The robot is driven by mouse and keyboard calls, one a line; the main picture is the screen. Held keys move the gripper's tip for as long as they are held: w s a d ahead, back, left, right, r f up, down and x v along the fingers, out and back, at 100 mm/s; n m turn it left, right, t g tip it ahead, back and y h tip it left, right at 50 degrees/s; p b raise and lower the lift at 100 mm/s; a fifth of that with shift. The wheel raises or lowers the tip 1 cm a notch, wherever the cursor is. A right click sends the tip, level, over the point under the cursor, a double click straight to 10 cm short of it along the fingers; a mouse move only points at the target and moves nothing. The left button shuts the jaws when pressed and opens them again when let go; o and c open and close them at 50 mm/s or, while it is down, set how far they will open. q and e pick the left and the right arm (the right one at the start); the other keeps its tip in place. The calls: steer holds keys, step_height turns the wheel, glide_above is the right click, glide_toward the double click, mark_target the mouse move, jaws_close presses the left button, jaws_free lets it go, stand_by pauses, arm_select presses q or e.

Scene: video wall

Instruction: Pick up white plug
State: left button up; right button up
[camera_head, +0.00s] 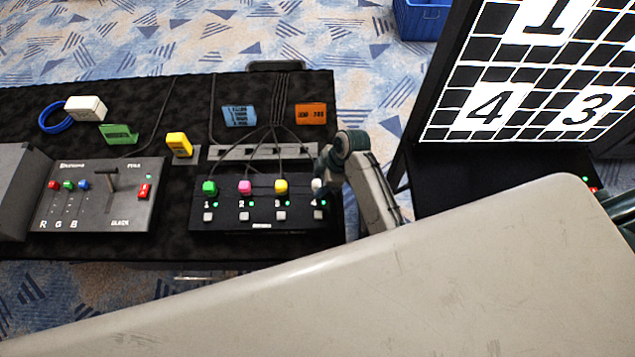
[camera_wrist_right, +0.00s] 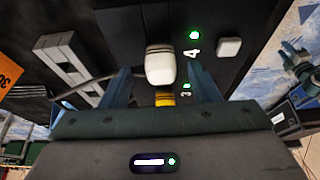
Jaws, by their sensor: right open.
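The white plug (camera_head: 317,185) sits in position 4 at the right end of the black switch box (camera_head: 260,222). My left gripper is not in view.
Green, pink and yellow plugs (camera_head: 281,187) stand left of the white one, with the yellow one closest. Behind lies a grey socket strip (camera_head: 262,151) with cables. A control panel (camera_head: 98,195) is left. A numbered screen (camera_head: 540,70) stands at the right.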

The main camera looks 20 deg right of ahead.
steer(key=shift+a+f, duration=0.25)
steer(key=shift+f, duration=0.15)
steer(key=shift+a+f, duration=0.1)
steer(key=shift+f, duration=0.4)
steer(key=c, duration=1)
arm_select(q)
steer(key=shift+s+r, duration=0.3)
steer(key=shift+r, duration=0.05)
arm_select(e)
steer(key=shift+c, duration=0.2)
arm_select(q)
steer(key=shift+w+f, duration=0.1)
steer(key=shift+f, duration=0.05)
arm_select(e)
steer(key=shift+r, duration=0.15)
